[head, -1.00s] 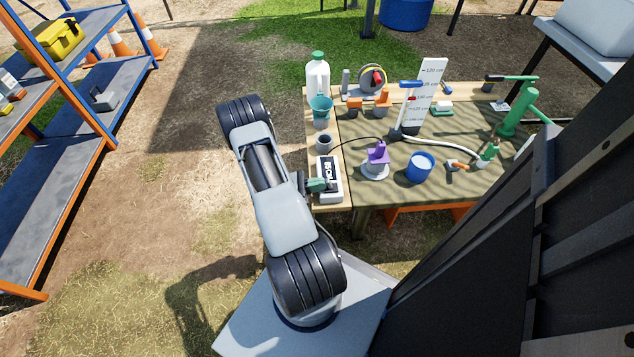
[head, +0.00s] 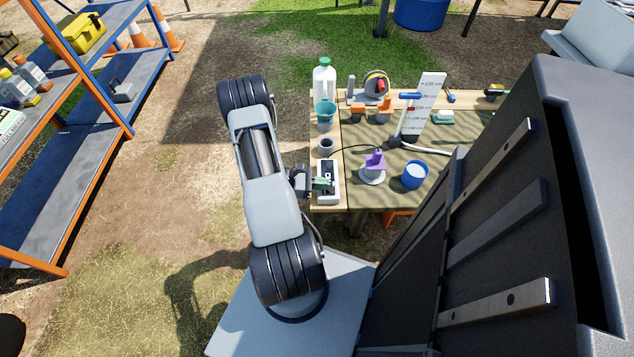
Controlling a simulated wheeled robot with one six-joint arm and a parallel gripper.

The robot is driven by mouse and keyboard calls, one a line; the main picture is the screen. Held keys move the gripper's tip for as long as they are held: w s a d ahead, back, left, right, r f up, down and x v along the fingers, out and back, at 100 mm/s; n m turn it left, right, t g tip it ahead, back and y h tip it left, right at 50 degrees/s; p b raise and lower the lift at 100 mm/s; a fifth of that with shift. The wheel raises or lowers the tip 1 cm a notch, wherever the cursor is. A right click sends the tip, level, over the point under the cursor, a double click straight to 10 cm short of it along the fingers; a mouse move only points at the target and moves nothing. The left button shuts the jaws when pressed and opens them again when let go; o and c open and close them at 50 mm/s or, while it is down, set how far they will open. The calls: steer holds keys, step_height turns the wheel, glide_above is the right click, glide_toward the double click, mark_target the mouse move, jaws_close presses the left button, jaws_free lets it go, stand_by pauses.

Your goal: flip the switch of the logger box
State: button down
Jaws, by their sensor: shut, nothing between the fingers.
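The logger box (head: 328,194) is a small white box with a black top panel and white lettering. It sits at the near left edge of the wooden table (head: 357,200). My gripper (head: 326,184), with green fingers, is shut and empty. It reaches in from the left and lies over the middle of the box's top, covering part of the panel. I cannot tell whether the fingertips touch the box. The switch is not distinguishable, and its position cannot be told.
A shelf (head: 75,150) stands at far left, with open ground between.

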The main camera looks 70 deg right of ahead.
steer(key=r+p+v, duration=0.3)
steer(key=v, duration=1)
steer(key=shift+f, duration=0.15)
stand_by(0.3)
steer(key=a+m+t+y, duration=0.1)
steer(key=a+m+y, duration=0.1)
steer(key=a+y, duration=0.15)
steer(key=w+a+r+m+t+y+p, duration=0.1)
steer(key=w+a+r+t+p, duration=0.3)
steer(key=r, duration=0.4)
steer(key=w+a+r+m+t+p, duration=0.1)
steer(key=a+r+m+t+p, duration=0.1)
steer(key=a+r+p, duration=0.45)
steer(key=w+a+r+m+t+y+p, duration=0.1)
steer(key=w+a+r+t, duration=0.2)
steer(key=r, duration=0.6)
steer(key=a+r+n+t+p, duration=0.1)
steer(key=a+r+t+p, duration=0.3)
steer(key=r, duration=0.8)
steer(key=a+r+t+p, duration=0.4)
steer(key=a+r+p, duration=0.3)
steer(key=r, duration=0.6)
steer(key=shift+a+n, duration=0.4)
steer(key=shift+a, duration=0.1)
steer(key=shift+s+y, duration=0.1)
steer(key=shift+y, duration=0.15)
